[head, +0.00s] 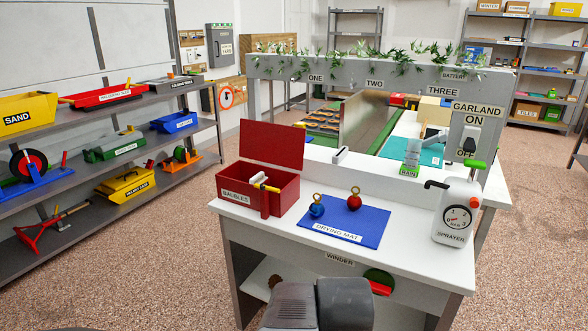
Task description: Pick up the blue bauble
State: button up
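The blue bauble (317,210) is a small ball with a gold ring on top. It sits at the left back part of the blue mat labelled DRYING MAT (350,227), on the white bench. A red bauble (354,203) with a similar gold ring sits to its right on the same mat. Grey parts of my arm show at the bottom middle, in front of the bench. My gripper's fingers do not show.
A red box labelled BAUBLES (235,192) stands open left of the mat, its lid raised. A white SPRAYER (455,215) stands at the bench's right end. A grey gantry with garland (350,73) rises behind.

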aim_at(316, 209)
jog(key=i+u, duration=0.1)
jog(key=i, duration=0.4)
jog(key=i+l+u, duration=0.1)
jog(key=i, duration=0.4)
